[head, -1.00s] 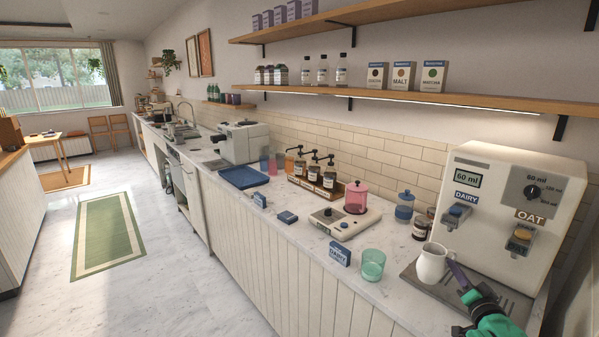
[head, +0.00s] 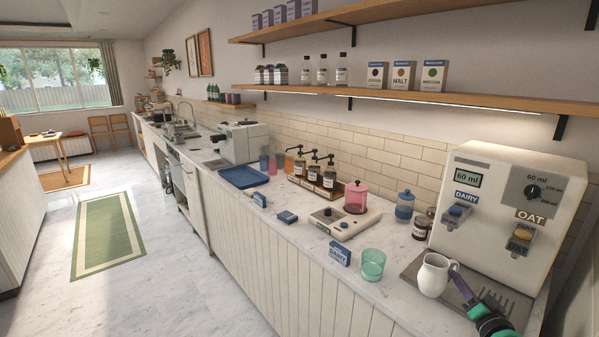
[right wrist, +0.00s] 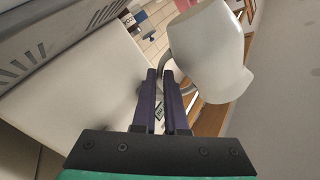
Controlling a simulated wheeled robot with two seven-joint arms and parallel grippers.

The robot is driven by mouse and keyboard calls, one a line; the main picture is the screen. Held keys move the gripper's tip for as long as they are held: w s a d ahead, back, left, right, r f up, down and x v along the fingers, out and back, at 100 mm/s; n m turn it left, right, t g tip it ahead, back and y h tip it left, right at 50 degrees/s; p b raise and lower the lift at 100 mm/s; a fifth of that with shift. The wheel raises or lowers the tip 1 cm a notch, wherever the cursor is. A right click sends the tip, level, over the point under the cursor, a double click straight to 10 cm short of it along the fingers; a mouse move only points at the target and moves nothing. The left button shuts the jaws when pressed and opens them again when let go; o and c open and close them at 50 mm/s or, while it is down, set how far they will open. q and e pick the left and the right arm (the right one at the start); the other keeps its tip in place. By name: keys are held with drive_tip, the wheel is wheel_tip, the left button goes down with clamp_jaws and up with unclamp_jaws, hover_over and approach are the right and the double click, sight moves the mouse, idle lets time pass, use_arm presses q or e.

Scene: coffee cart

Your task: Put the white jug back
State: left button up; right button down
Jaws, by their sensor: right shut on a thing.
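The white jug (head: 433,275) is upright in the head view, at the front left edge of the dispenser's dark drip tray (head: 410,271). Whether its base is lifted or touches the surface I cannot tell. My right gripper (head: 455,272) is shut on the jug's handle, on the jug's right side. In the right wrist view the purple fingertips (right wrist: 160,74) close on the handle, and the jug's pale body (right wrist: 210,50) fills the upper right. My left gripper is not in view.
The cream milk dispenser (head: 500,190), with DAIRY and OAT levers, stands behind the tray. A green glass (head: 373,265) is left of the jug. Dark jars (head: 421,227) and a blue canister (head: 404,206) stand behind. A pink canister (head: 356,196) stands further left. A shelf runs above.

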drive_tip(key=s+a+f+y, duration=0.1)
drive_tip(key=a, duration=0.1)
drive_tip(key=s+a+f+n+y, duration=0.1)
drive_tip(key=s+a+f, duration=0.3)
drive_tip(key=a, duration=0.1)
drive_tip(key=shift+f+n+y, duration=0.1)
drive_tip(key=shift+n+y, duration=0.3)
drive_tip(key=s+a+f+n+g+y, duration=0.1)
drive_tip(key=s+a+f+n+y, duration=0.1)
drive_tip(key=s+a, duration=0.7)
drive_tip(key=s+a+f+n+g+y, duration=0.1)
drive_tip(key=s+a+f+y, duration=0.1)
drive_tip(key=s+a, duration=0.7)
drive_tip(key=s+y, duration=0.1)
drive_tip(key=s, duration=0.1)
drive_tip(key=shift+s+a+n+y, duration=0.35)
drive_tip(key=shift+s+n+y, duration=0.05)
drive_tip(key=shift+w, duration=0.1)
drive_tip(key=m+h, duration=0.2)
drive_tip(key=h, duration=0.1)
drive_tip(key=w+m+t+h, duration=0.1)
drive_tip(key=h, duration=0.1)
drive_tip(key=d+m+t+h, duration=0.1)
drive_tip(key=m+h, duration=0.1)
drive_tip(key=h, duration=0.1)
drive_tip(key=shift+w+d+r+m+h, duration=0.1)
drive_tip(key=shift+w+r+m+h, duration=0.2)
drive_tip(key=shift+w+r, duration=0.1)
